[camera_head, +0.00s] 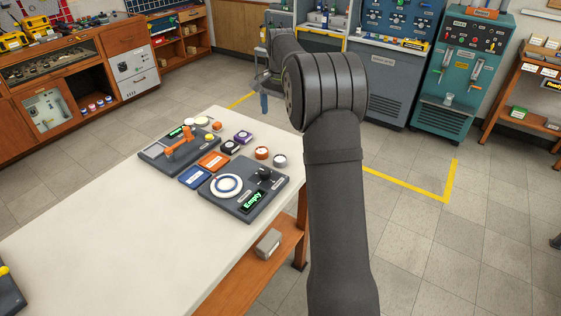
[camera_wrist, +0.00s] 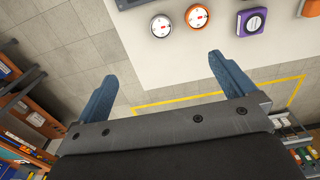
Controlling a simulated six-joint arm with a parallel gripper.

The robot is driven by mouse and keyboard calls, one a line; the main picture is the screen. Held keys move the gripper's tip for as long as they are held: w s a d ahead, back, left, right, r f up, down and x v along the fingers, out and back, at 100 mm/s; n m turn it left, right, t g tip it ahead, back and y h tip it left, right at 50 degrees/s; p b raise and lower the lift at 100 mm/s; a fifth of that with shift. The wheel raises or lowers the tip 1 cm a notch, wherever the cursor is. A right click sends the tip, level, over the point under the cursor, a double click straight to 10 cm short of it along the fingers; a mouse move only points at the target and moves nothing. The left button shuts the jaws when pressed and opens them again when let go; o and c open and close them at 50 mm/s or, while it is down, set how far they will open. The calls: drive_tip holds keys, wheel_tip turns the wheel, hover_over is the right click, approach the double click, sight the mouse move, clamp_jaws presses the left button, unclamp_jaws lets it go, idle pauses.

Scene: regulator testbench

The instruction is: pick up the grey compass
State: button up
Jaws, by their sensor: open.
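The grey compass (camera_head: 280,160) is a small round case with a white face at the table's far right edge, beside an orange compass (camera_head: 262,153). In the head view my arm hides most of the gripper; a blue finger (camera_head: 264,103) shows past the table's far edge.
A dark test panel (camera_head: 245,210) with a green "Empty" display stands close to the grey compass. A purple compass (camera_wrist: 248,22) and a dark one (camera_head: 230,147) are nearby, with blue and orange boxes.

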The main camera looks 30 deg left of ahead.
drive_tip(key=shift+c, duration=0.2)
drive_tip(key=c, duration=0.6)
drive_tip(key=n, duration=1.6)
hover_over(281, 158)
wheel_tip(281, 158, down, 13)
drive_tip(key=shift+s+r, duration=0.15)
drive_tip(key=shift+a+f, duration=0.1)
drive_tip(key=shift+f, duration=2.65)
drive_tip(key=shift+c, duration=0.5)
